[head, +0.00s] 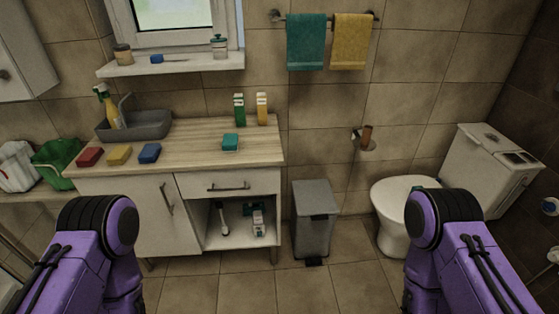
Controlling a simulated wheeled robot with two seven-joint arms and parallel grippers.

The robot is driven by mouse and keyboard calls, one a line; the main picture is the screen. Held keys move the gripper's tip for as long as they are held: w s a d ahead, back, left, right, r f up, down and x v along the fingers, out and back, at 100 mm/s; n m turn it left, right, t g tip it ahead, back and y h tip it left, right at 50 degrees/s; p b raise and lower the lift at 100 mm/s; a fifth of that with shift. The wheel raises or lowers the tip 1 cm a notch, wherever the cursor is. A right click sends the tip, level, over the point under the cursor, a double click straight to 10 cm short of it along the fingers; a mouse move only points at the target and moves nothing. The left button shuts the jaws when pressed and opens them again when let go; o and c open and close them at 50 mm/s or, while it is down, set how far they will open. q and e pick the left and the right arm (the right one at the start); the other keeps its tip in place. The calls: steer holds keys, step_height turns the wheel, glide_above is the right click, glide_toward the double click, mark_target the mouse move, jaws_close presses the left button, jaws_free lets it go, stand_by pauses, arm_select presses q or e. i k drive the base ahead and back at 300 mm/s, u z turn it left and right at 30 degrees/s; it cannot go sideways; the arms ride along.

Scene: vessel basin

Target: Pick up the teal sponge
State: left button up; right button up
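The teal sponge (230,143) lies on the wooden counter (191,155), right of the basin and near the front edge above the drawer. It is a small block with a lighter underside. My two purple arms come in at the lower left and lower right. Neither gripper shows in the head view, and nothing of mine touches the sponge.
Red (90,156), yellow (119,155) and blue (150,152) sponges line the counter's front left. A grey bin (315,215) and toilet (400,200) stand right.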

mark_target(229, 141)
steer(key=z, duration=0.3)
steer(key=k, duration=0.35)
steer(key=u, duration=1.05)
steer(key=i, duration=1.45)
steer(key=z, duration=0.65)
